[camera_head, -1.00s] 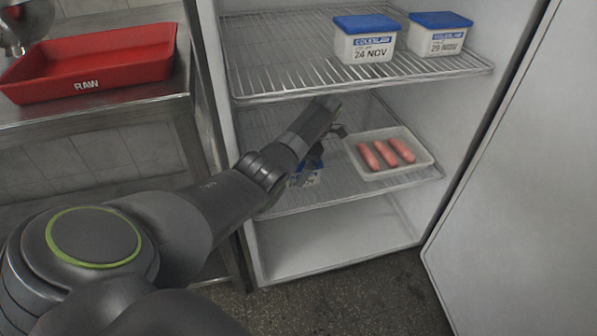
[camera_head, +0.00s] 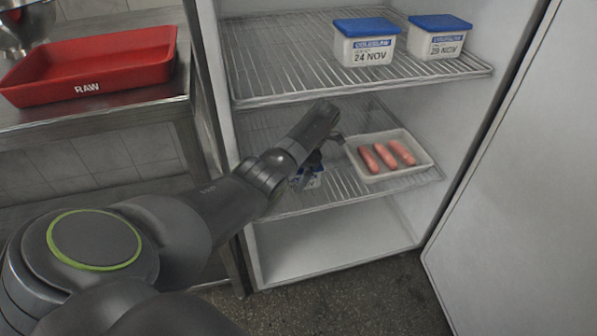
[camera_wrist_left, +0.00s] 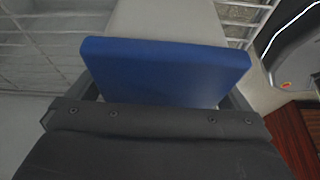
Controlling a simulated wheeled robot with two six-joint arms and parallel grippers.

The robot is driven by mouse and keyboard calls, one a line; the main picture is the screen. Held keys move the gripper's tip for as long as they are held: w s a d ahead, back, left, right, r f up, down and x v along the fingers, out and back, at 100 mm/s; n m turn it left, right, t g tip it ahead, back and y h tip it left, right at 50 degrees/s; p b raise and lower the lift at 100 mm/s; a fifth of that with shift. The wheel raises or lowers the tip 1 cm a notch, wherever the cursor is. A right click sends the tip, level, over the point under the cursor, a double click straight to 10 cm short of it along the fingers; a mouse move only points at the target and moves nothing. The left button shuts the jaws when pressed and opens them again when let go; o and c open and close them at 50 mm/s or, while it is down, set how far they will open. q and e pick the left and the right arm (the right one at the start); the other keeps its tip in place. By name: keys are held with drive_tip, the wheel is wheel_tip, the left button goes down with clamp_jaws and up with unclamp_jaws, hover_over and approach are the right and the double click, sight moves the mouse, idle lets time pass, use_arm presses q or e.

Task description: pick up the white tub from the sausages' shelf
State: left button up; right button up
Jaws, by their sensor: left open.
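The white tub with a blue lid (camera_head: 316,180) stands on the sausages' shelf, left of the sausage tray. My left gripper and wrist hide most of it in the head view. In the left wrist view its blue lid (camera_wrist_left: 165,70) fills the middle, with the gripper's fingers on both sides. My left gripper (camera_head: 322,157) is open around the tub. Whether a finger touches it I cannot tell. My right gripper is not in view.
A white tray of sausages (camera_head: 424,168) lies right of the gripper on the wire shelf (camera_head: 290,206). The upper shelf (camera_head: 285,80), close above my wrist, holds two labelled coleslaw tubs (camera_head: 368,45). The fridge door stands open at right. A red RAW tray (camera_head: 95,65) sits left.

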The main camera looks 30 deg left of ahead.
use_arm(q)
drive_tip(key=c, duration=1.4)
